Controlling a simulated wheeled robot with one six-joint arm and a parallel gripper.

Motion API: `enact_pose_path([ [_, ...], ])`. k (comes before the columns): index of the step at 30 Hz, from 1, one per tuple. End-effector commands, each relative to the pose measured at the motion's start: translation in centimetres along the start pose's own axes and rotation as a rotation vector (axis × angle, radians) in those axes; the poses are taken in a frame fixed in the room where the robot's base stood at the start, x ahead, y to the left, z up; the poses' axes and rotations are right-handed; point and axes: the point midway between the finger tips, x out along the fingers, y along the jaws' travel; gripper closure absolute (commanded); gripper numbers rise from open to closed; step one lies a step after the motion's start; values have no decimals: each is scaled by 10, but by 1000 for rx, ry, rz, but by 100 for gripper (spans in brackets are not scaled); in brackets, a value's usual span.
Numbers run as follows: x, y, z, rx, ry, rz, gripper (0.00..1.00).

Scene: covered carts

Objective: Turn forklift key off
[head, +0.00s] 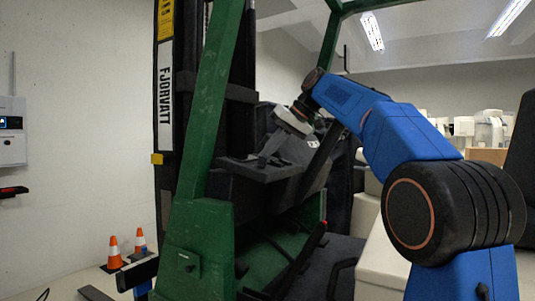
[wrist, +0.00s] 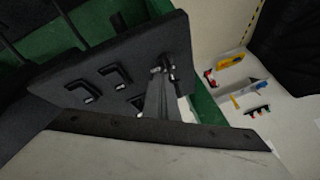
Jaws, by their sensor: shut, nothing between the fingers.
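The green and black forklift (head: 205,235) stands in the middle of the head view. Its dark control panel (head: 262,172) lies under my gripper (head: 265,156). In the wrist view, the panel (wrist: 110,62) carries several small dark handles with light ends. My gripper (wrist: 160,73) shows there as narrow grey fingers, shut and empty, reaching to the panel's right part. A small dark fitting with light glints, possibly the key (wrist: 172,66), sits right beside the fingertips. I cannot tell whether they touch it, nor which way it is turned.
A green post (head: 212,100) rises left of the panel. Traffic cones (head: 114,252) stand on the floor at the left, below a white wall box (head: 12,130). In the wrist view, a pale surface (wrist: 225,105) with small coloured tools lies at the right.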

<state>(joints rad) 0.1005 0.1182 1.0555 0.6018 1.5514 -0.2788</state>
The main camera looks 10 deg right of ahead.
Motion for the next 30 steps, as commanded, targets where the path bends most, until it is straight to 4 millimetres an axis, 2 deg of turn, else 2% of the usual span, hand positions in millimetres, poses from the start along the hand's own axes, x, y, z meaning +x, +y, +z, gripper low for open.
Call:
enact_pose_path([
  [12, 1, 9, -11, 0, 1, 2, 100],
  [17, -8, 9, -11, 1, 1, 2, 100],
  [23, -41, 10, -11, 0, 3, 3, 100],
  [30, -90, 10, -11, 1, 3, 4, 100],
])
